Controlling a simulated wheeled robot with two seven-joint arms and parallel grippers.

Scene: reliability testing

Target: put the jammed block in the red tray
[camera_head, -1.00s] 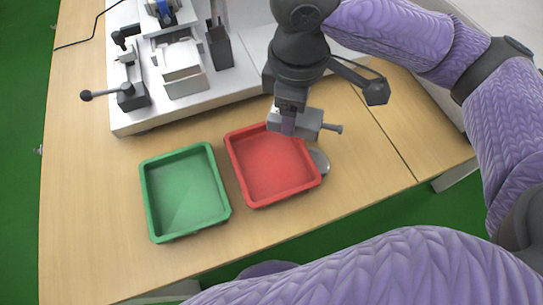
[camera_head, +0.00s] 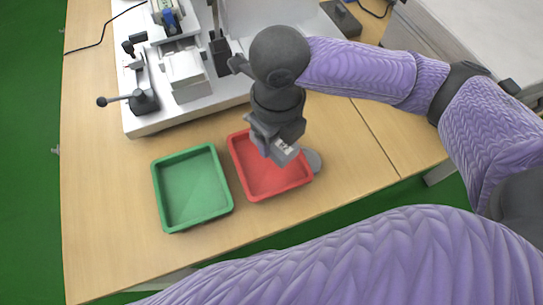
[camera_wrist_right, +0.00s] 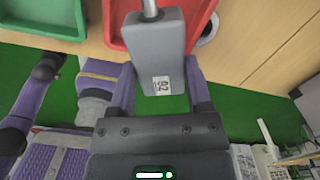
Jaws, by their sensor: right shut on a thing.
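The grey block (camera_head: 285,152) has a label with characters on one face, and in the right wrist view (camera_wrist_right: 160,55) a metal rod sticks out of its far end. My right gripper (camera_head: 273,148) is shut on the block and holds it over the red tray (camera_head: 246,178). The red tray lies on the wooden table, and the part of it I see is empty; its far right part is hidden by my gripper. I do not see my left gripper.
An empty green tray (camera_head: 192,187) lies just left of the red one. A grey-white machine (camera_head: 185,75) with a black lever stands behind the trays. A round grey disc (camera_head: 313,161) lies by the red tray's right edge. The table right of it is clear.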

